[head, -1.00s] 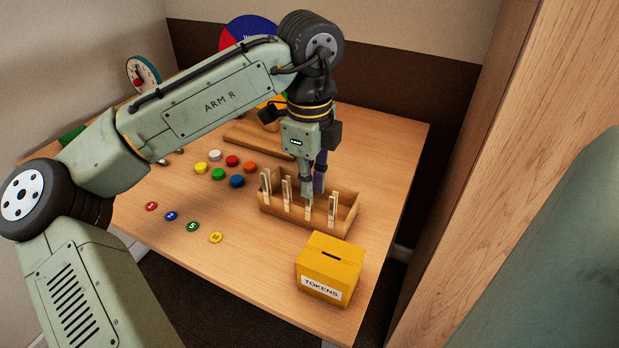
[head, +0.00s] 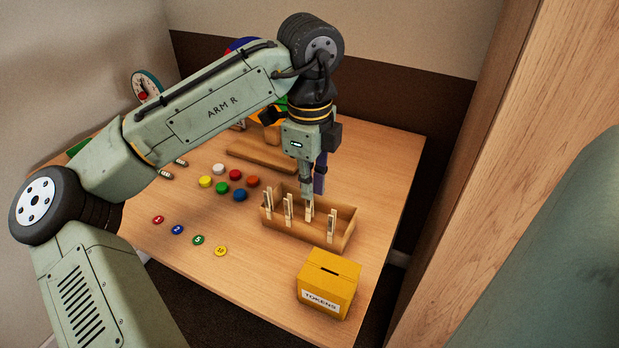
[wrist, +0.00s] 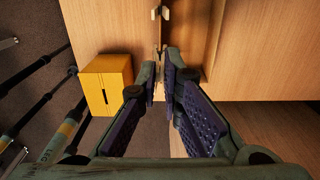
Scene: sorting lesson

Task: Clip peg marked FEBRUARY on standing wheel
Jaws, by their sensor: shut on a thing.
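My gripper (head: 308,197) is shut on a pale wooden peg (head: 309,211) at the wooden peg box. In the wrist view my gripper (wrist: 160,76) has its fingertips close together around a thin piece. No month name can be read on any peg, so I cannot tell which one is FEBRUARY. Other pegs stand at the box's near side: two to the left of the held one, the closer being this peg (head: 288,208), and one peg (head: 332,226) to the right. The standing wheel (head: 243,44) is at the back, mostly hidden behind my arm; a blue edge shows.
The peg box (head: 345,212) stands near the table's right edge. A yellow TOKENS box (head: 328,284) is in front of it. Several coloured discs (head: 222,188) and numbered tokens (head: 177,230) lie to the left. A wooden block (head: 255,155) lies behind. A tall wooden panel rises at right.

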